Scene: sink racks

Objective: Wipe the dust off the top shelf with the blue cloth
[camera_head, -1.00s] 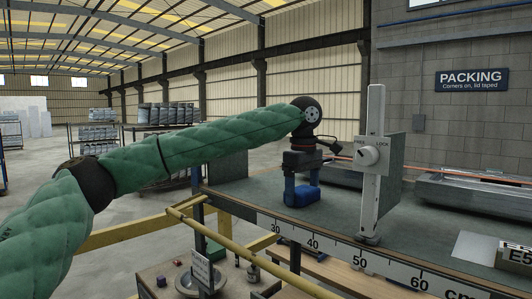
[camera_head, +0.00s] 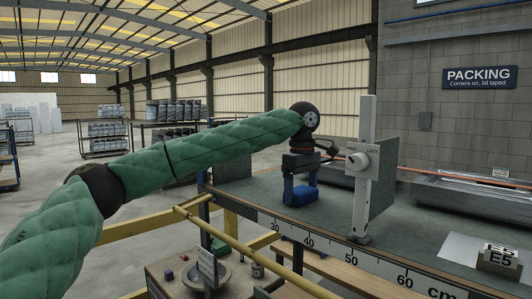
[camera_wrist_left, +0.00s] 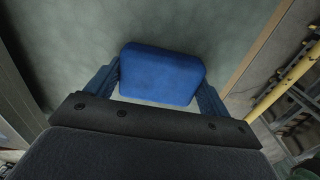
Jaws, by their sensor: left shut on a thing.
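The blue cloth (camera_wrist_left: 162,75) is a folded, block-like pad between the two fingers of my left gripper in the left wrist view. My left gripper (camera_head: 300,193) is shut on it and points down onto the grey-green top shelf (camera_head: 408,222). The cloth looks to be at the shelf surface; I cannot tell how firmly it touches. No distinct dust shows on the shelf in either view. My right gripper is not in view.
A centimetre ruler (camera_head: 330,249) runs along the shelf's front edge. A yellow rail (camera_head: 240,245) passes in front. An E5 block (camera_head: 500,259) sits at right.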

